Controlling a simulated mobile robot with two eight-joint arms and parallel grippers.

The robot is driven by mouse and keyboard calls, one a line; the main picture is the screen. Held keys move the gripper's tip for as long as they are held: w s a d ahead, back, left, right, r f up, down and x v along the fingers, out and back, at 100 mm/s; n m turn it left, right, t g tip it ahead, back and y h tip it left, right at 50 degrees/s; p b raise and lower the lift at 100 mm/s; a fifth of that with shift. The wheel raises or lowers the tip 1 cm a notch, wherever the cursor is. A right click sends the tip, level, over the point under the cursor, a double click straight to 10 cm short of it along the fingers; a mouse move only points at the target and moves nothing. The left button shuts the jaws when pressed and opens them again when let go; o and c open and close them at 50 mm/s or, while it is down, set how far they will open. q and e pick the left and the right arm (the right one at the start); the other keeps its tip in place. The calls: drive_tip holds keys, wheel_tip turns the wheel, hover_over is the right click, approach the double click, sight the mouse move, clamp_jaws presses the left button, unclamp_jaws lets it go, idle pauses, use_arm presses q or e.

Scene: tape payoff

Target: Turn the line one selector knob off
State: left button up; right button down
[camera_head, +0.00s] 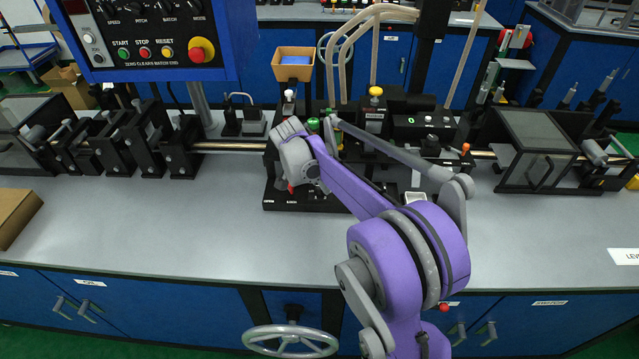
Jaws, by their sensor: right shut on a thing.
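My right arm, purple and grey, comes in from the bottom right and reaches over the bench. Its wrist and right gripper (308,178) are low over a black base plate (283,201) in the middle of the bench. The gripper is shut on a small part there, which I take to be the selector knob; the wrist hides the knob and most of the fingers. A small red part (290,188) shows just left of the gripper. I cannot read which line the knob belongs to or its setting. My left gripper is not in view.
A blue control panel (150,50) with START, STOP and RESET buttons hangs at the upper left. Black fixtures (120,145) stand at left, a clear-sided box (535,145) at right. A yellow-topped black unit (375,115) stands behind my arm.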

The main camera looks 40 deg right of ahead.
idle(0.4)
drive_tip(key=c, duration=0.5)
unclamp_jaws()
drive_tip(key=v, duration=1)
drive_tip(key=shift+r+p, duration=0.3)
drive_tip(key=shift+r, duration=0.1)
drive_tip(key=shift+a, duration=0.1)
